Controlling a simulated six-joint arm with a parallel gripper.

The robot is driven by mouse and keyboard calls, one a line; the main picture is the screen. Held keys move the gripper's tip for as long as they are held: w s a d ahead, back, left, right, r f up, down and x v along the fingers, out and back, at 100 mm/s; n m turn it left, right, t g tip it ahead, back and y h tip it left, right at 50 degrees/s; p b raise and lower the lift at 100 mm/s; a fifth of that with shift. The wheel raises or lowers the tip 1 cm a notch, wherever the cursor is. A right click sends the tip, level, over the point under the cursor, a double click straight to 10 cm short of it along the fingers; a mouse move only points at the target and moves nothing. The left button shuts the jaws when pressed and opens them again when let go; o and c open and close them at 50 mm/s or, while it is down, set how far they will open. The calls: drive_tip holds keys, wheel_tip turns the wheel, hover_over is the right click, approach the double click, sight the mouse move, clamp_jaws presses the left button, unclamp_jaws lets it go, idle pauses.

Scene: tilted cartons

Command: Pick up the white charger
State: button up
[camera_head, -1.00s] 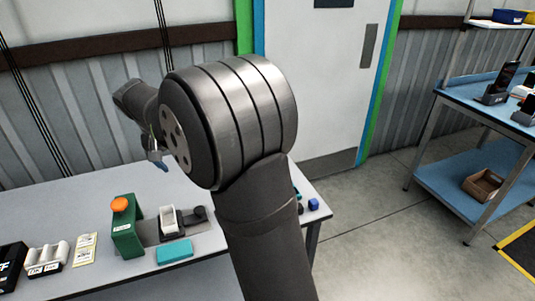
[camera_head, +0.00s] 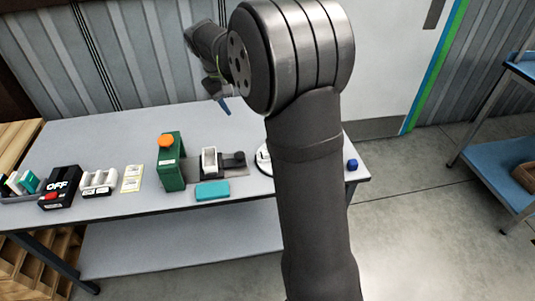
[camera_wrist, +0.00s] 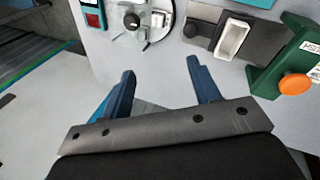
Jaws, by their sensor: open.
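Which thing is the white charger is not certain. A white, open-topped upright block (camera_head: 209,160) stands on a grey plate on the table, right of a green box; it also shows in the wrist view (camera_wrist: 232,38). A white piece with several rounded bodies (camera_head: 98,181) lies farther left, next to a black box. My gripper (camera_wrist: 160,68) is open and empty, its blue fingers apart above bare table. In the head view my gripper (camera_head: 222,100) hangs over the back of the table, beyond the white block.
The green box with an orange knob (camera_head: 166,141) and a teal block (camera_head: 212,190) flank the white block. A round disc with a black knob (camera_wrist: 131,20) shows in the wrist view; my arm partly hides it in the head view. The table's back left is clear.

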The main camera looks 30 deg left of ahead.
drive_tip(key=w+d+f+n+g, duration=0.2)
drive_tip(key=w+f+n+g, duration=0.1)
drive_tip(key=w+f+n, duration=0.8)
drive_tip(key=f+n, duration=0.1)
drive_tip(key=f, duration=0.5)
drive_tip(key=d+f+n, duration=0.1)
drive_tip(key=f, duration=0.2)
drive_tip(key=shift+s+f+n, duration=0.3)
drive_tip(key=shift+s, duration=0.05)
drive_tip(key=shift+f, duration=2.65)
drive_tip(key=c, duration=1)
